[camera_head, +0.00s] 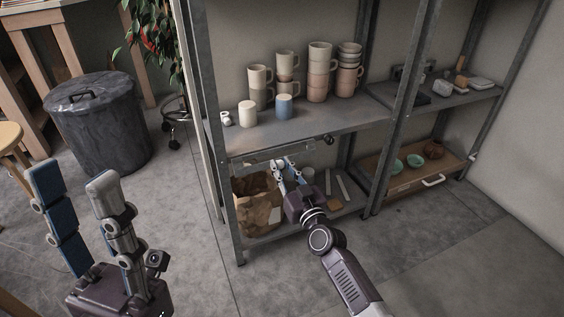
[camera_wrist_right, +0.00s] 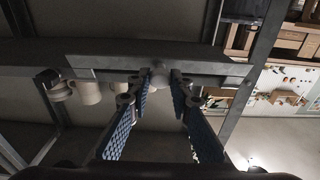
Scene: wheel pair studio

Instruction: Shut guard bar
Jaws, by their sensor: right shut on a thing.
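The guard bar (camera_head: 257,160) is a grey metal bar across the front of the shelf unit, just under the middle shelf board. In the right wrist view the bar (camera_wrist_right: 220,70) runs across the picture with a small rounded knob (camera_wrist_right: 158,72) near its middle. My right gripper (camera_head: 284,163) reaches the bar from the front; its fingers (camera_wrist_right: 158,84) are closed around the knob, which partly hides between them. My left gripper (camera_head: 78,178) is open and empty at the lower left, away from the shelf, its fingers pointing up.
Cups stand on the middle shelf (camera_head: 340,121) above the bar. A brown paper bag (camera_head: 257,212) stands on the lower shelf, close to my right gripper. A wooden tray (camera_head: 445,168) with bowls is at right.

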